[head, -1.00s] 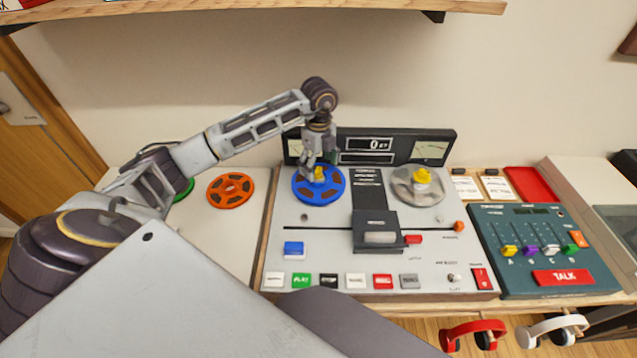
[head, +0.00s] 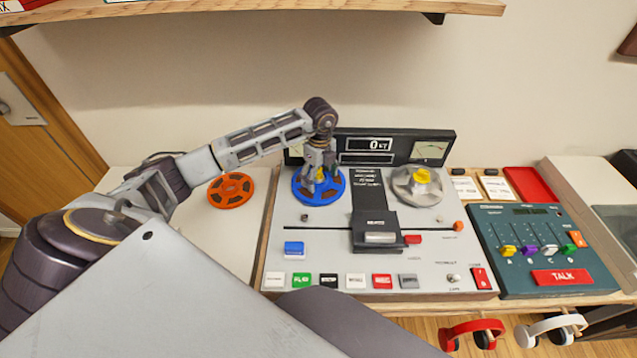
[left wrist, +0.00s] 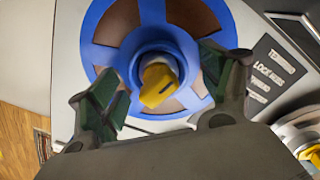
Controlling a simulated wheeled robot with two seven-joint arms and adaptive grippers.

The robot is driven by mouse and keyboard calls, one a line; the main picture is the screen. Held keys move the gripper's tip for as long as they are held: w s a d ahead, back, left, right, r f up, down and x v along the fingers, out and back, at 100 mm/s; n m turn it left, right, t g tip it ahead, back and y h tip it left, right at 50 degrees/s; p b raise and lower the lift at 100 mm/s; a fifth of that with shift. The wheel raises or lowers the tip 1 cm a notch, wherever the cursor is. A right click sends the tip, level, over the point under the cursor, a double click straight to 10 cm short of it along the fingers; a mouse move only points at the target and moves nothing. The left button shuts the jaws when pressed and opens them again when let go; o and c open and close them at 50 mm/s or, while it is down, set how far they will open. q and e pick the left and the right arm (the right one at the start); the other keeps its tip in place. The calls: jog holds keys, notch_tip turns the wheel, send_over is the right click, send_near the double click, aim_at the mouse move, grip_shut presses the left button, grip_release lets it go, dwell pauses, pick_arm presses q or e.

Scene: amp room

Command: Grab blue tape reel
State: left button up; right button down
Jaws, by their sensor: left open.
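The blue tape reel (head: 300,188) sits on the left spindle of the tape machine (head: 330,240). In the left wrist view the blue reel (left wrist: 103,57) fills the upper middle, with brown tape showing through its openings. A yellow knob (left wrist: 157,86) stands at its hub. My left gripper (head: 321,180) is right above the reel, pointing down. In the left wrist view its two fingers (left wrist: 165,100) are apart, one on each side of the hub and yellow knob. I cannot tell whether the fingers touch the reel. My right gripper is not in view.
An orange reel (head: 231,190) lies on the table to the left. A grey reel (head: 417,187) with a yellow knob sits on the machine's right spindle. A meter panel (head: 395,145) stands behind, and a shelf (head: 270,12) hangs above. A teal mixer (head: 540,250) is at right.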

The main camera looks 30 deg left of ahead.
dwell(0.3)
pick_arm(q)
jog(key=shift+r, duration=0.1)
jog(key=c, duration=1.3)
jog(key=shift+r, duration=0.1)
jog(key=shift+c, duration=0.2)
notch_tip(320, 180, up, 18)
dwell(0.3)
